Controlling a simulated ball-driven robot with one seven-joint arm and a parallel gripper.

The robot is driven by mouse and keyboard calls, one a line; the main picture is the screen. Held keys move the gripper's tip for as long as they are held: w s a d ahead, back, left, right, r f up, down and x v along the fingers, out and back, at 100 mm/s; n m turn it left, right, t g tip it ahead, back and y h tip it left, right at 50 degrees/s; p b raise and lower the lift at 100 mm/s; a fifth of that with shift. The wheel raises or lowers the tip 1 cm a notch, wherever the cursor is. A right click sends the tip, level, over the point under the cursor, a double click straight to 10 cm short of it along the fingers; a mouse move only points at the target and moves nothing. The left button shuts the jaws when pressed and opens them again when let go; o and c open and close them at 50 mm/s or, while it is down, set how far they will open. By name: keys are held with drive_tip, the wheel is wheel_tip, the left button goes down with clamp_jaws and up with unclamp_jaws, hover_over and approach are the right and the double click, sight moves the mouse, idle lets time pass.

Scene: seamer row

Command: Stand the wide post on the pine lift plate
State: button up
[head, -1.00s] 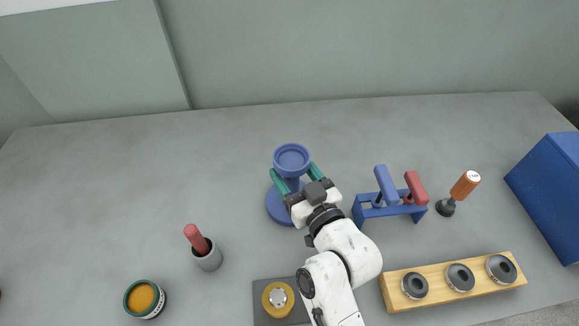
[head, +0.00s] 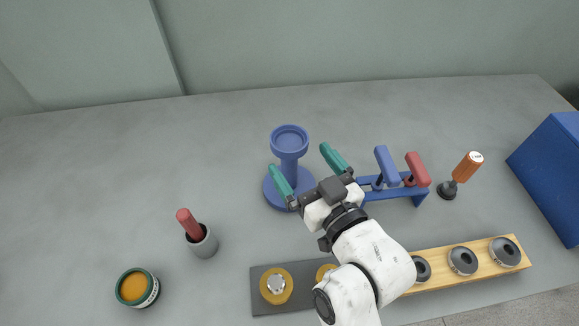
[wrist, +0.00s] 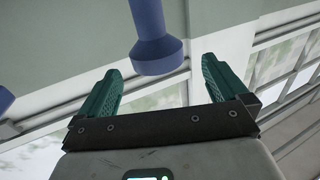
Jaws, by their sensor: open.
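A blue post (head: 290,166) with a wide cup-like top and a round foot stands upright on the grey table; I take it for the wide post. A pine-coloured board (head: 487,268) with several grey rings lies at the lower right, partly hidden by my arm; it may be the pine lift plate. My gripper (head: 307,170) is open and empty. In the head view its left green finger overlaps the post's foot and its right finger is to the right. In the wrist view the post (wrist: 158,50) shows beyond the gap between the fingertips (wrist: 161,76), inverted.
A blue rack (head: 407,192) with a blue and a red handle stands close to the right. An orange-handled tool (head: 466,168) and a blue box (head: 551,185) are further right. A dark board (head: 256,290) with yellow discs, a tin (head: 137,288) and a grey cup (head: 203,243) are nearer.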

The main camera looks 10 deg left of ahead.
sight(298, 151)
drive_tip(key=x, duration=0.2)
drive_tip(key=p+x, duration=0.1)
drive_tip(key=x, duration=0.2)
drive_tip(key=shift+w+r+p, duration=0.3)
drive_tip(key=shift+w+r, duration=0.05)
drive_tip(key=shift+w, duration=0.05)
drive_tip(key=shift+w+a+f, duration=0.1)
drive_tip(key=shift+w+a, duration=0.25)
drive_tip(key=shift+w, duration=0.05)
drive_tip(key=shift+c, duration=0.4)
drive_tip(key=c, duration=1.6)
